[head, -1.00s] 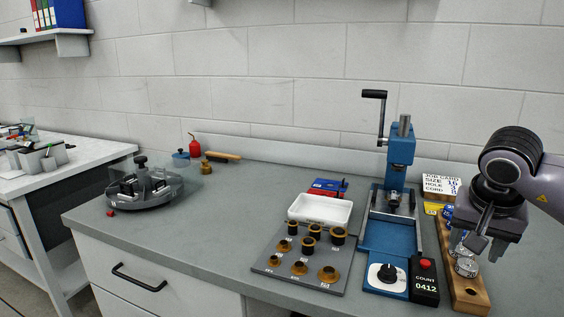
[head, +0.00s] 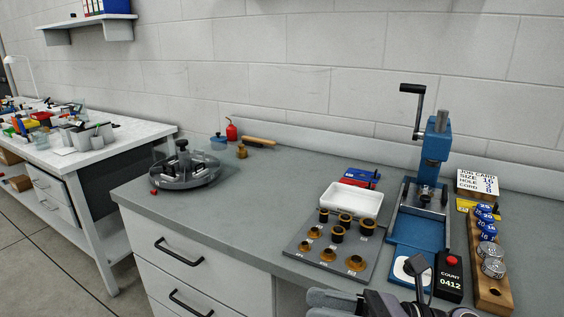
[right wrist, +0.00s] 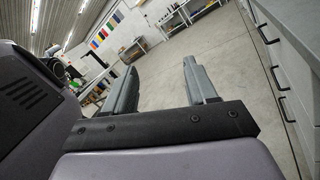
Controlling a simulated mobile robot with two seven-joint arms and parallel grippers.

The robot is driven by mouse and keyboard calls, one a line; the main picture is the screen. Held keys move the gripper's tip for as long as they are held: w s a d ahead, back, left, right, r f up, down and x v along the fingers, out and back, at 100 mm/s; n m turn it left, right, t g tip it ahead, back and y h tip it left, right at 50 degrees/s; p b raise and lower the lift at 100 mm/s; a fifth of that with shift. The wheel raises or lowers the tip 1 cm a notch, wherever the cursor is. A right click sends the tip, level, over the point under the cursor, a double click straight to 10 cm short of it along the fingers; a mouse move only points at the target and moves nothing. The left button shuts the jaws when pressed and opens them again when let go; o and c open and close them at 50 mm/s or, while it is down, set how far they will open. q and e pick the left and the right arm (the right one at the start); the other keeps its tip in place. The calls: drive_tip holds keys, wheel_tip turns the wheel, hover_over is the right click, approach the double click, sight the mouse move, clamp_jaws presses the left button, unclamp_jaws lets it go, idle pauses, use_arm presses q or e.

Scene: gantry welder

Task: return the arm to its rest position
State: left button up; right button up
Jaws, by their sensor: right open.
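My right arm with its gripper shows at the bottom edge of the head view, partly cut off, low in front of the bench and overlapping the near edge by the press. In the right wrist view my right gripper (right wrist: 160,85) is open, its two grey fingers well apart with nothing between them. Past the fingers there is bare floor (right wrist: 165,68). My left gripper is in neither view.
The grey bench (head: 265,190) carries a blue hand press (head: 436,150), a plate of brass bushings (head: 300,250), a white tray (head: 352,200), a wooden rack of round dies (head: 493,295) and a round carousel (head: 190,172). Drawer fronts (right wrist: 292,85) run close on the right in the wrist view.

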drive_tip(key=w+d+f+m+t+h+p, duration=0.1)
drive_tip(key=d+f+m+t+h, duration=0.45)
drive_tip(key=m, duration=0.95)
drive_tip(key=w+d+f+m+t+h+p, duration=0.1)
drive_tip(key=d+f+m+t+h, duration=0.2)
drive_tip(key=f+m+t+h, duration=0.8)
drive_tip(key=s+d+f+m+g, duration=0.5)
drive_tip(key=s+f+m+g, duration=0.4)
drive_tip(key=m, duration=0.9)
drive_tip(key=s+f, duration=0.1)
drive_tip(key=s, duration=0.2)
drive_tip(key=shift+s+d+f+h+p, duration=0.15)
drive_tip(key=shift+s+d+h+p, duration=0.05)
drive_tip(key=shift+h+p, duration=0.2)
drive_tip(key=shift+g, duration=0.25)
drive_tip(key=shift+c, duration=0.4)
